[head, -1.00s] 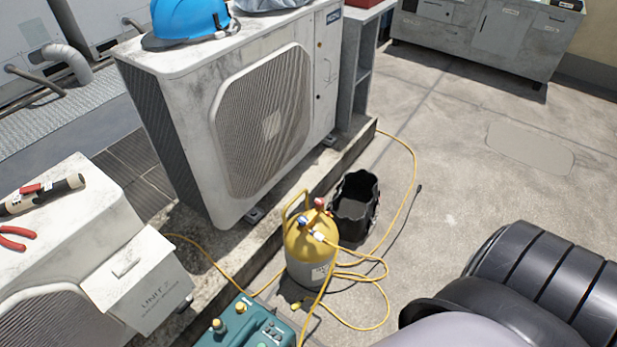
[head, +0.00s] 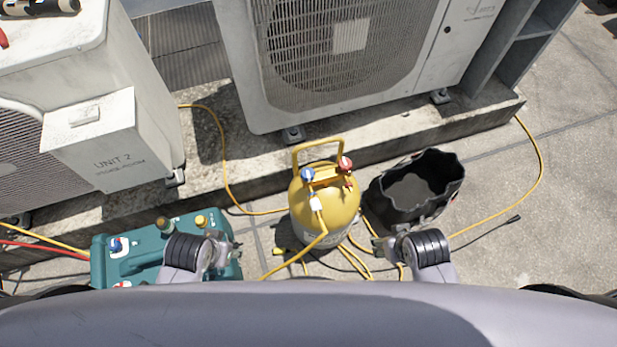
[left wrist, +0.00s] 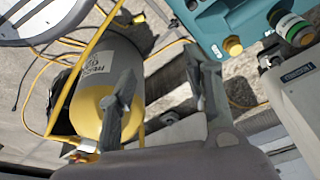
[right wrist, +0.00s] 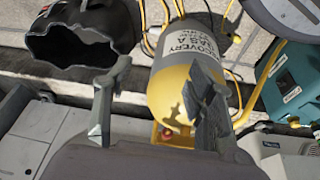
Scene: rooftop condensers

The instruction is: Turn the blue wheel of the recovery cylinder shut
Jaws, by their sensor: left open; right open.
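The recovery cylinder (head: 338,213), yellow on top, stands upright on the ground with a yellow handle. Its blue wheel (head: 308,175) is at the top left, and a red wheel (head: 345,164) at the top right. The cylinder also shows in the left wrist view (left wrist: 112,72) and right wrist view (right wrist: 182,48). My left gripper (head: 226,248) is open and empty, left of the cylinder over the teal machine. My right gripper (head: 384,246) is open and empty, right of the cylinder by the black bucket. Neither touches a wheel. I cannot make out the blue wheel in the wrist views.
The black bucket (head: 395,208) stands right beside the cylinder. The teal machine (head: 125,262) is at the left. Yellow hoses (head: 540,165) loop over the ground. A concrete ledge (head: 385,145) with condenser units (head: 350,95) runs behind. Open floor lies at the right.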

